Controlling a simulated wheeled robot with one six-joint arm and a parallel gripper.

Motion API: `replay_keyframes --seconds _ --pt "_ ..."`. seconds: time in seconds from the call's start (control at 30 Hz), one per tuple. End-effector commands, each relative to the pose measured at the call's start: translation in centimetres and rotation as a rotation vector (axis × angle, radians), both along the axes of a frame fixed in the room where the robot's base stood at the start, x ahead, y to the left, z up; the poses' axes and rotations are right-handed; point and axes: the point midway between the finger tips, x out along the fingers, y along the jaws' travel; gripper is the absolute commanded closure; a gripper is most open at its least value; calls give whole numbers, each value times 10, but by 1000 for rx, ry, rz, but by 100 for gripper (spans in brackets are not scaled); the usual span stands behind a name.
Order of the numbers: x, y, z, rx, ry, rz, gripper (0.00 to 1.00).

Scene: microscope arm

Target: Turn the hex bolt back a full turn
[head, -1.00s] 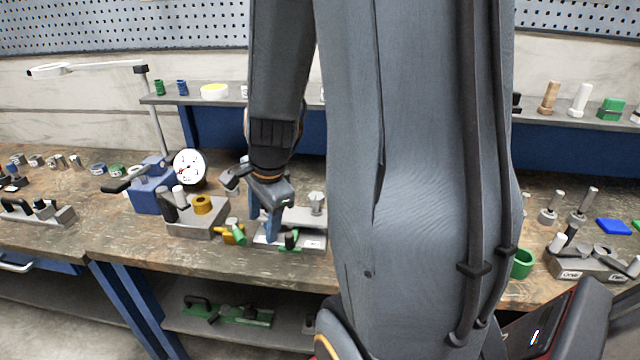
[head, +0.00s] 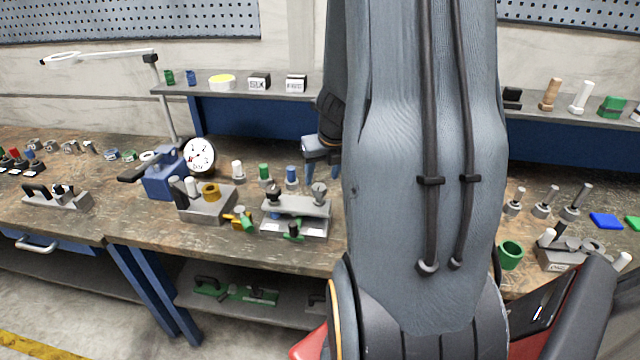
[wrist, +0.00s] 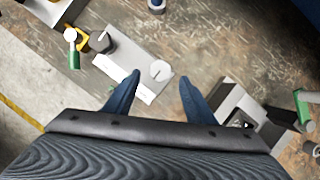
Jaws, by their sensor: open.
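A grey metal fixture plate (head: 292,207) lies on the bench in the head view, and also shows in the wrist view (wrist: 125,55). Near its right end stands a grey bolt-like head (head: 319,189), which looks like the hex bolt. In the wrist view the bolt head (wrist: 160,70) lies between the lines of my two blue fingertips. My gripper (wrist: 159,78) is open and empty. In the head view my gripper (head: 322,160) is above and slightly behind the bolt, partly hidden by my arm. Whether its tips reach the bolt's height cannot be told.
A dark round knob (head: 272,194) stands at the plate's left end. Left of it are a grey block with a brass ring (head: 210,192) and a blue vise with a dial gauge (head: 198,156). White, green and blue-topped pegs (head: 264,174) stand behind.

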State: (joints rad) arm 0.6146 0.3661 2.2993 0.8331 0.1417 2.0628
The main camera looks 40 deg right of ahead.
Motion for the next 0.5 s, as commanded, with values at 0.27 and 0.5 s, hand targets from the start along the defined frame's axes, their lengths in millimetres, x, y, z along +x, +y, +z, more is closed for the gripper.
replay_keyframes --seconds 0.27,0.5 --pt "13 -5 -36 -1 2 1 50" --pt "19 -7 -51 -2 2 2 50"
